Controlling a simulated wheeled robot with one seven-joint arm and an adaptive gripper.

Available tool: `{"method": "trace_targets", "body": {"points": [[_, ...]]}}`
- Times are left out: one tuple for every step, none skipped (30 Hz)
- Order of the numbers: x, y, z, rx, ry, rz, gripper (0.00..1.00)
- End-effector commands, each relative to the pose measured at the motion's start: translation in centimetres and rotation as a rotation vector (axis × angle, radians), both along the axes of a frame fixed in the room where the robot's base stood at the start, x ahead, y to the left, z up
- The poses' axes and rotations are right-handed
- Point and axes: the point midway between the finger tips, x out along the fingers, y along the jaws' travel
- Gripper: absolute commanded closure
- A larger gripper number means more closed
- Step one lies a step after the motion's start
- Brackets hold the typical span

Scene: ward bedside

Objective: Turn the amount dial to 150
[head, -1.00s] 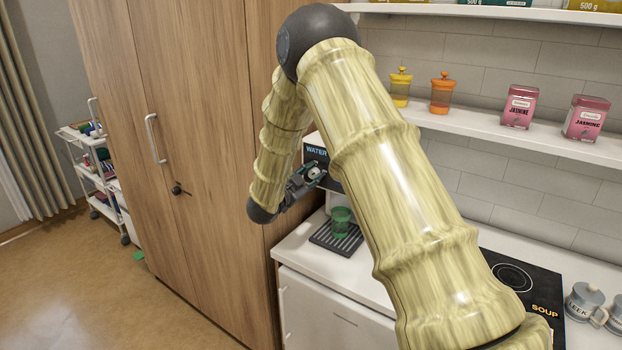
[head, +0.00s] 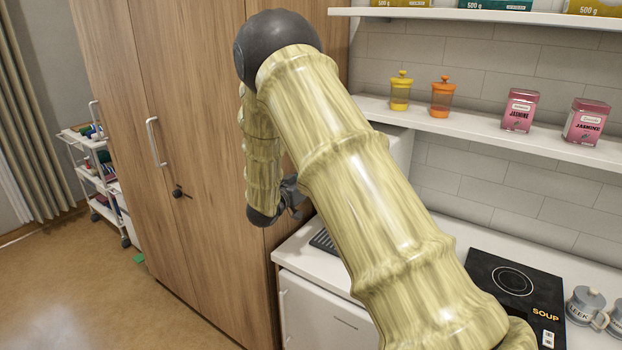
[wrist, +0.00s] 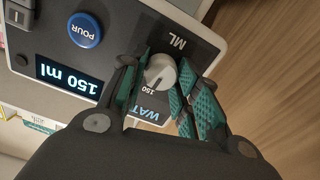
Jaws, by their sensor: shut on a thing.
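The amount dial (wrist: 160,72) is a pale grey knob on the dark front panel of the water dispenser, seen in the wrist view. My gripper (wrist: 163,88) has its teal-padded fingers on both sides of the dial and is shut on it. A "150" mark shows on the panel beside the dial. The display (wrist: 68,78) reads "150 ml". In the head view my gripper (head: 292,198) is partly hidden behind my arm. The dispenser (head: 400,148) is mostly covered there too, and its dial is out of sight.
A blue POUR button (wrist: 85,30) sits near the display. A ribbed drip tray (head: 324,241) shows on the counter. The tall wooden cabinet (head: 195,90) stands close to the left of my gripper. A shelf (head: 465,126) with jars and tins runs above the counter.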

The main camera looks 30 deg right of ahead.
Motion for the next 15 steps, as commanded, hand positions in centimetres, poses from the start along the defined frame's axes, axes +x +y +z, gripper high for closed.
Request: {"method": "trace_targets", "body": {"points": [[-0.04, 0.04, -0.1, -0.006, 0.016, 0.0, 0.92], [-0.04, 0.03, -0.11, -0.01, 0.026, 0.0, 0.92], [-0.04, 0.02, -0.12, -0.014, 0.036, 0.0, 0.92], [-0.04, 0.02, -0.12, -0.016, 0.042, 0.0, 0.92], [-0.04, 0.02, -0.12, -0.019, 0.048, 0.0, 0.92], [-0.03, 0.02, -0.13, -0.022, 0.055, 0.0, 0.92], [-0.03, 0.02, -0.13, -0.023, 0.059, 0.0, 0.92], [-0.03, 0.02, -0.14, -0.025, 0.062, 0.0, 0.92], [-0.03, 0.02, -0.14, -0.026, 0.065, 0.0, 0.92], [-0.03, 0.02, -0.14, -0.026, 0.066, 0.0, 0.92], [-0.03, 0.02, -0.15, -0.027, 0.068, 0.0, 0.92], [-0.02, 0.02, -0.15, -0.027, 0.069, 0.0, 0.92], [-0.02, 0.03, -0.15, -0.027, 0.069, 0.0, 0.92], [-0.02, 0.03, -0.15, -0.027, 0.069, 0.0, 0.92], [-0.02, 0.03, -0.15, -0.027, 0.069, 0.0, 0.92]]}}
